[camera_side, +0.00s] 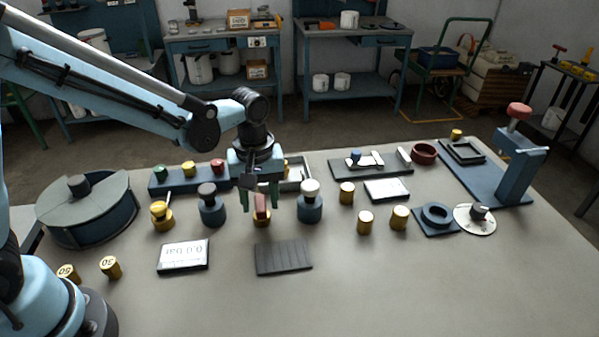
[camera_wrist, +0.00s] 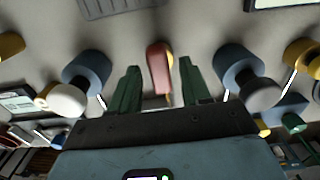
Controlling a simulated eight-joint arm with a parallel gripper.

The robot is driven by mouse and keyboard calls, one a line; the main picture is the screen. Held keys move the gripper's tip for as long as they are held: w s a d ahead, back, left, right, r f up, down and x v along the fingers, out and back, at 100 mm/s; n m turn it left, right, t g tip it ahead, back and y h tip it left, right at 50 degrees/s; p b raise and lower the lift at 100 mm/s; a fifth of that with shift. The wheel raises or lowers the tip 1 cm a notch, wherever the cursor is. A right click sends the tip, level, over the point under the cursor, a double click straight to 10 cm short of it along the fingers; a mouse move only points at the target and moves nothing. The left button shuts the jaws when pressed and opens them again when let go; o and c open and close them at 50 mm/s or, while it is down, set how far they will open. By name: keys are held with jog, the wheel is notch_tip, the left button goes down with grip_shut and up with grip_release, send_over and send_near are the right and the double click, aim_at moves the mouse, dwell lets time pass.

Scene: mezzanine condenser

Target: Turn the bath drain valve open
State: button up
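A small valve with a red handle (camera_side: 261,207) on a yellow base (camera_side: 262,223) stands in the middle of the table, between two blue bottle-like pieces. No label on it can be read, so I cannot tell for sure that it is the bath drain valve. My gripper (camera_side: 260,200) points down over it with its green fingers open. In the wrist view the red handle (camera_wrist: 160,66) lies between the two separated fingers (camera_wrist: 160,82), with a gap on each side. The handle's near end is close to the gripper body, and I cannot tell its exact height between the fingers.
A blue piece with a white cap (camera_side: 310,204) stands close right of the valve, and one with a grey cap (camera_side: 210,205) stands left. A yellow valve (camera_side: 162,214) is farther left. A display reading 0.0 bar (camera_side: 184,256) and a ribbed dark mat (camera_side: 284,257) lie in front.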

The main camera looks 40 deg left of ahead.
aim_at(259, 202)
jog(key=shift+r, duration=0.1)
notch_tip(259, 202, up, 12)
dwell(0.8)
jog(key=s+a+f+m+t, duration=0.2)
jog(key=s+a+m+t, duration=0.5)
jog(key=s+m, duration=0.2)
jog(key=shift+a, duration=0.4)
